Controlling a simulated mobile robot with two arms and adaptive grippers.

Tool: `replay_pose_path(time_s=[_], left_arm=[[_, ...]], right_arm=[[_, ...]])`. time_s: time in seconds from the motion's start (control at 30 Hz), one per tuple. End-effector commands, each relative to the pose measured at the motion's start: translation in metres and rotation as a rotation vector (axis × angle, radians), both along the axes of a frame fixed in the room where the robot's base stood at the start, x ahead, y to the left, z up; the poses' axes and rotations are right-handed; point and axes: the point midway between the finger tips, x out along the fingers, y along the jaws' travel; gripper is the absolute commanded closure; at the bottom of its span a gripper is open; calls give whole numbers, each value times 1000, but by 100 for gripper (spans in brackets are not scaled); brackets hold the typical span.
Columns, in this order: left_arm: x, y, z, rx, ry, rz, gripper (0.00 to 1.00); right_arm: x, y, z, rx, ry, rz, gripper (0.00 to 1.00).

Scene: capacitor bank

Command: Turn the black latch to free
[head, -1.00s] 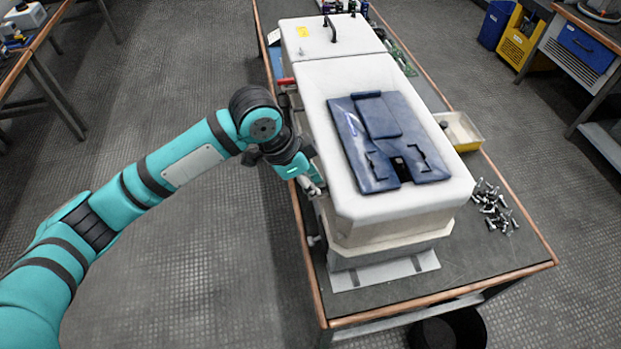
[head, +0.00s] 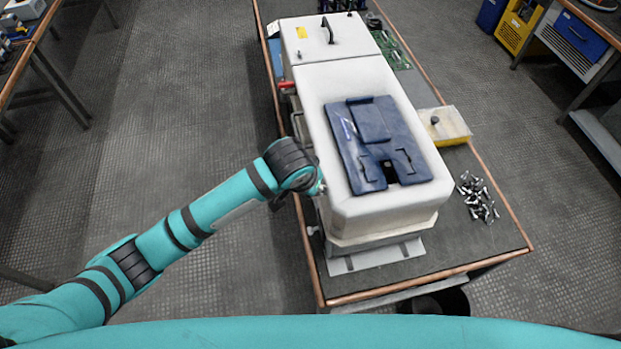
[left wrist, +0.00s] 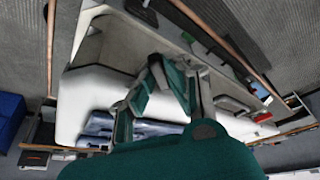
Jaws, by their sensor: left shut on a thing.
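The white capacitor bank housing (head: 370,95) lies along the bench. My left gripper (left wrist: 168,75) is at the housing's left side; in the head view my own arm mostly hides it. In the left wrist view its fingers are shut on a small part at the housing's edge, which I take for the black latch. The fingers hide the latch, so its angle cannot be told. My right gripper is in neither view.
The floor left of the bench is clear.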

Motion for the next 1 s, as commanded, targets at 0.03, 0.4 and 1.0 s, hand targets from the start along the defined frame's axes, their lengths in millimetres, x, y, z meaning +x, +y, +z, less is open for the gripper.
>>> replay_pose_path(time_s=[0.03, 0.4, 1.0], left_arm=[[0, -2, 2, -4, 0, 44, 100], [0, -4, 1, -4, -1, 363, 100], [1, -4, 1, -1, -5, 583, 100]], right_arm=[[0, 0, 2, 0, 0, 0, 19], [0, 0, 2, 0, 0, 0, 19], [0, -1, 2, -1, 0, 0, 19]])
